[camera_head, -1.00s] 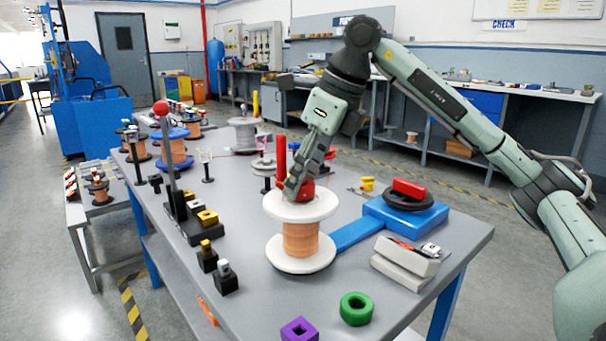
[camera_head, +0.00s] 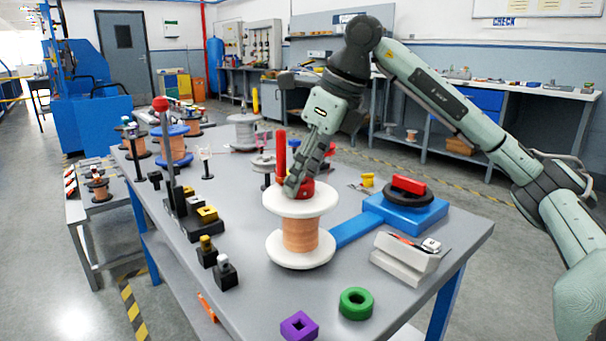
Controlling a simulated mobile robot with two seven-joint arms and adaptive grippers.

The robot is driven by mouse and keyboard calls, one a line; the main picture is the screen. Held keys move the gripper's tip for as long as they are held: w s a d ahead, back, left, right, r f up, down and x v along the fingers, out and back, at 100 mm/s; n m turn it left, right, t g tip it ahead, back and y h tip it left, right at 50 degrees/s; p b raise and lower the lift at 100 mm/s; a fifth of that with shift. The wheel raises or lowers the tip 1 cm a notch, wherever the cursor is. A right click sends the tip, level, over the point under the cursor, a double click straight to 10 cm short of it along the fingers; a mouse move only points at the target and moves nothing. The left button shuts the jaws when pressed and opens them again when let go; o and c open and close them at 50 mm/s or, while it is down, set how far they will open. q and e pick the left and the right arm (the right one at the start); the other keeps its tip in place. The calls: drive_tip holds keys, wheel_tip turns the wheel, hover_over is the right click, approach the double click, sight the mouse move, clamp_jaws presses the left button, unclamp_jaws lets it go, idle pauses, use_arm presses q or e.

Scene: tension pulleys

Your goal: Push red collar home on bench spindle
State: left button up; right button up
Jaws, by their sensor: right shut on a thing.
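The red collar (camera_head: 307,190) sits at the centre of the top flange of a copper-wound spool (camera_head: 301,235) with white flanges, which stands upright on the bench. My right gripper (camera_head: 296,187) comes down from above and is shut on the collar. The fingers hide part of the collar. The spindle inside the spool is hidden by the gripper and collar, so I cannot tell how the collar sits on it. My left gripper is not in view.
A red upright rod (camera_head: 281,155) stands just behind the spool. A blue base (camera_head: 405,212) with a black ring and red block is at right, near white blocks (camera_head: 405,258). A green ring (camera_head: 356,303) and purple block (camera_head: 299,325) lie in front. A tall red-knobbed post (camera_head: 168,150) stands left.

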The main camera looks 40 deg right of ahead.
drive_tip(key=shift+f, duration=0.3)
drive_tip(key=o, duration=1.2)
drive_tip(key=shift+r, duration=0.1)
drive_tip(key=v, duration=1.2)
drive_tip(key=shift+w, duration=0.1)
